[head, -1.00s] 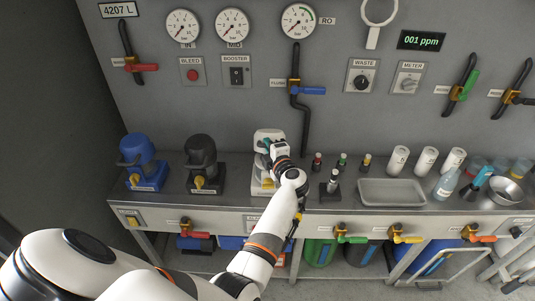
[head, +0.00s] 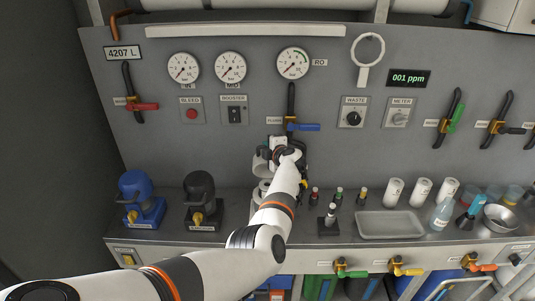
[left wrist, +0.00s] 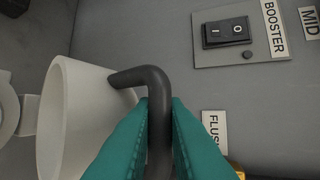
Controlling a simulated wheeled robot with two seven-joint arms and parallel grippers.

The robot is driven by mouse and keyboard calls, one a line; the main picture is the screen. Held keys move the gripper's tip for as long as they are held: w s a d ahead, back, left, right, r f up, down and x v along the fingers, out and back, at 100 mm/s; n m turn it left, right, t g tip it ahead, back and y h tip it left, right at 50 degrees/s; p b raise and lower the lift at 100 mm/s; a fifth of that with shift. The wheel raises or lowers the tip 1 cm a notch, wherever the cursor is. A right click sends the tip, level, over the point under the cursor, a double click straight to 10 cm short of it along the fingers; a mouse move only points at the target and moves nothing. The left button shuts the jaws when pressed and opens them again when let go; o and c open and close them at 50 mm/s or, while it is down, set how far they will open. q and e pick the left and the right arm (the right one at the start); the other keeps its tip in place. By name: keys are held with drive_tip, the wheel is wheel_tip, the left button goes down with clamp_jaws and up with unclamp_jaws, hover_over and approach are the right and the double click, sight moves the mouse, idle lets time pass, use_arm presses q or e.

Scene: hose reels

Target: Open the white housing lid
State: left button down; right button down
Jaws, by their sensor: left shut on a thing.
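The white housing lid (left wrist: 75,120) is a cup-like shell with a dark grey bent handle (left wrist: 145,76) in the left wrist view. My left gripper (left wrist: 160,105) has its teal fingers shut on this handle. In the head view, the left gripper (head: 277,145) is raised in front of the panel, with the lid (head: 259,162) beside it. The white housing body (head: 262,188) stands below on the counter, largely hidden by my arm. A white round part also shows at the left edge of the left wrist view. My right gripper is not in view.
A blue housing (head: 137,190) and a black housing (head: 200,190) stand to the left. Small bottles, a grey tray (head: 390,224) and white cups stand to the right. The blue-handled flush valve (head: 303,127) is close to my gripper on the panel.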

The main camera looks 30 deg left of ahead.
use_arm(q)
drive_tip(key=shift+w+a, duration=0.25)
drive_tip(key=shift+w, duration=0.15)
drive_tip(key=c, duration=1.7)
unclamp_jaws()
